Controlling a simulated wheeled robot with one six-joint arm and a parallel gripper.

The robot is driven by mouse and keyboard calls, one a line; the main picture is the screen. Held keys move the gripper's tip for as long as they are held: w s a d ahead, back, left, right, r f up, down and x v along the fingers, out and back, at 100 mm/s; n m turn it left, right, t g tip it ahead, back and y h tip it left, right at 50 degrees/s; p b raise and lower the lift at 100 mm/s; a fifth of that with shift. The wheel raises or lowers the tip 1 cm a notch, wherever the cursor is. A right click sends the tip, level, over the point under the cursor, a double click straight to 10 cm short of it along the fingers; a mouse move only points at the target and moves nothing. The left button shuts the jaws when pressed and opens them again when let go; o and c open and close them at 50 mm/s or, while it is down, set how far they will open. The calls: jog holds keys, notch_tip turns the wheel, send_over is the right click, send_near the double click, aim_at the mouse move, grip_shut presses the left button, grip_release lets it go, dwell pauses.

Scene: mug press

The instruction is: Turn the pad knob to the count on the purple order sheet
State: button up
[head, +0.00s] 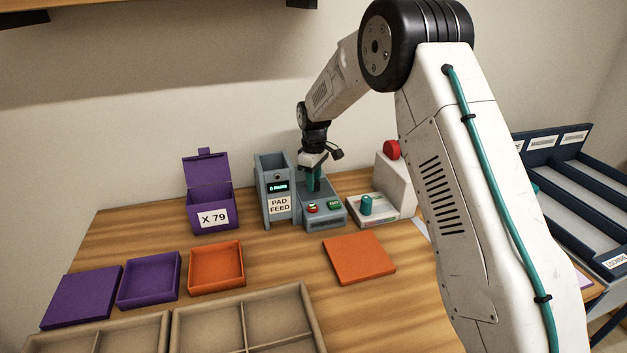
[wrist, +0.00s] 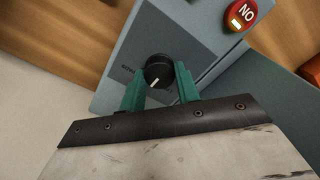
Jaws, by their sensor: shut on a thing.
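The pad knob (wrist: 158,71) is a black round knob with a white pointer line, on the grey pad feed machine (wrist: 185,30). In the wrist view the teal fingers of my gripper (wrist: 160,88) are shut on it, one on each side. The pointer line slants toward the lower left of that view. In the head view my gripper (head: 314,182) points down onto the machine (head: 325,213), and the knob is hidden. A small display (head: 278,187) on the PAD FEED tower seems to show a 0. The purple order sheet cannot be made out clearly.
A purple box (head: 211,199) marked X 79 stands left of the tower. Orange (head: 216,268) and purple (head: 149,279) trays, lids and a divided beige tray (head: 245,322) lie in front. A dark rack (head: 570,190) is at the right.

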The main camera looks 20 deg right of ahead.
jog(key=shift+n, duration=0.4)
jog(key=o, duration=1)
jog(key=shift+r, duration=0.15)
notch_tip(320, 180, up, 8)
jog(key=shift+f, duration=0.2)
